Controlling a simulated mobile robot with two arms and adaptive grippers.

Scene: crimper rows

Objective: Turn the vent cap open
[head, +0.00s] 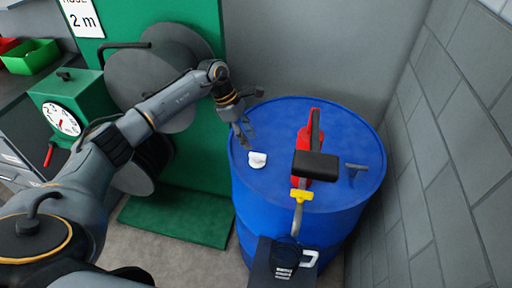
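A white cap (257,159), which looks like the vent cap, sits on the left part of the top of a blue drum (340,130). My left gripper (253,120) reaches in from the left, just above and behind the cap in the head view. Its fingers are spread apart, with nothing seen between them. The lower finger ends close to the cap; I cannot tell if it touches. How far the cap is turned cannot be read. My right gripper is not in view.
A red pump with a black top (316,165) and yellow spout piece (302,195) stands on the drum. A small grey fitting (356,167) lies right of it. A dark container (278,268) is below. A green hose-reel stand (190,215) is left; a grey block wall is right.

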